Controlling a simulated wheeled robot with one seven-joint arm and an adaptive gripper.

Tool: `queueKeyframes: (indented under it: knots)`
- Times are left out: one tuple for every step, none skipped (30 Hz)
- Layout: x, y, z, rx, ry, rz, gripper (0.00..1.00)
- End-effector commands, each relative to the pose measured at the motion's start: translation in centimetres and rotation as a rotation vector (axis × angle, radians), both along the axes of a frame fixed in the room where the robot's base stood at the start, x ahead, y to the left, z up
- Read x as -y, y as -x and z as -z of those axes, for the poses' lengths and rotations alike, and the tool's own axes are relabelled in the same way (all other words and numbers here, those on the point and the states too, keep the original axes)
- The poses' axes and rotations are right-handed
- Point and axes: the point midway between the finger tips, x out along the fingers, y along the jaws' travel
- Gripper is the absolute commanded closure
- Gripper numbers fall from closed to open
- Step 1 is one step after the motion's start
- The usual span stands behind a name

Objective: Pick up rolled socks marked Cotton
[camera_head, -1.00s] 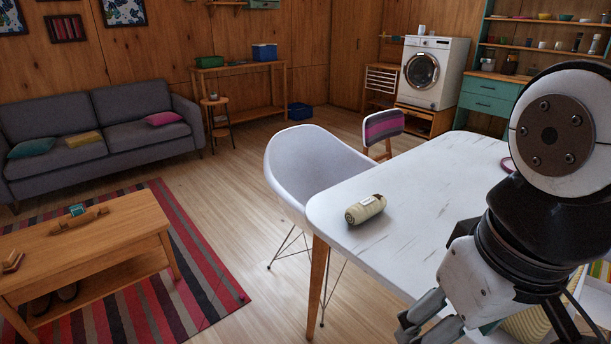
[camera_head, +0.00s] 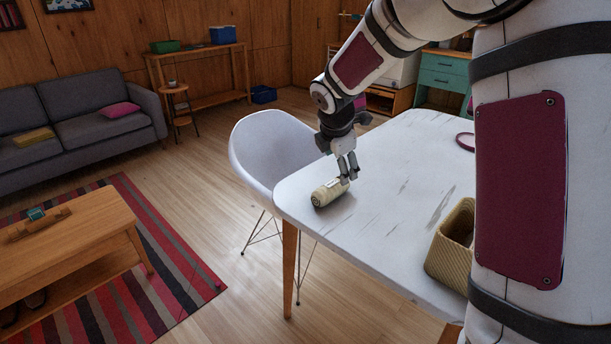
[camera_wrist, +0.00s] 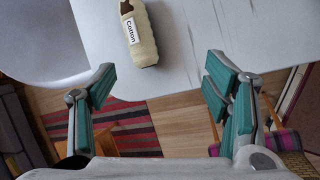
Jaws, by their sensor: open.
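The rolled socks (camera_head: 330,192) are a cream roll lying on the white table (camera_head: 400,190) near its left corner. In the wrist view the roll (camera_wrist: 142,40) shows a white label reading "Cotton" and a brown patch at its upper end. My gripper (camera_head: 347,180) points down at the far right side of the roll, very close to it in the head view; I cannot tell whether they touch. In the wrist view my gripper (camera_wrist: 160,88) is open, with its teal-padded fingers wide apart and nothing between the tips. The roll lies ahead of them.
A white chair (camera_head: 262,150) stands against the table's left edge. A yellow woven basket (camera_head: 447,250) sits on the table's right side, partly hidden by my arm. A purple ring (camera_head: 465,141) lies farther back. The table's middle is clear.

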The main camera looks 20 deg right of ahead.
Motion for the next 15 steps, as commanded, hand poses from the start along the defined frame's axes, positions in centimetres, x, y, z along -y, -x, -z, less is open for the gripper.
queueKeyframes:
  knots:
    - [0.3, -1.4, 1.4, -0.012, 0.013, -0.062, 0.3]
    - [0.3, -2.2, 2.0, -0.012, 0.022, -0.099, 0.3]
    - [0.4, -3.1, 2.7, -0.015, 0.033, -0.143, 0.3]
    - [0.4, -3.7, 3.3, -0.016, 0.04, -0.171, 0.3]
    - [0.5, -4.1, 3.7, -0.017, 0.046, -0.196, 0.3]
    - [0.6, -4.7, 4.1, -0.018, 0.053, -0.222, 0.3]
    - [0.6, -5.0, 4.4, -0.018, 0.056, -0.24, 0.3]
    - [0.6, -5.2, 4.7, -0.018, 0.06, -0.253, 0.3]
    - [0.7, -5.5, 4.9, -0.018, 0.064, -0.266, 0.3]
    - [0.7, -5.7, 5.2, -0.019, 0.066, -0.273, 0.3]
    - [0.7, -5.8, 5.4, -0.02, 0.066, -0.277, 0.3]
    - [0.8, -6.0, 5.8, -0.019, 0.067, -0.279, 0.3]
    - [0.9, -6.2, 6.2, -0.02, 0.067, -0.28, 0.3]
    - [0.9, -6.4, 6.6, -0.019, 0.067, -0.279, 0.3]
    - [1.0, -6.7, 7.3, -0.02, 0.066, -0.279, 0.3]
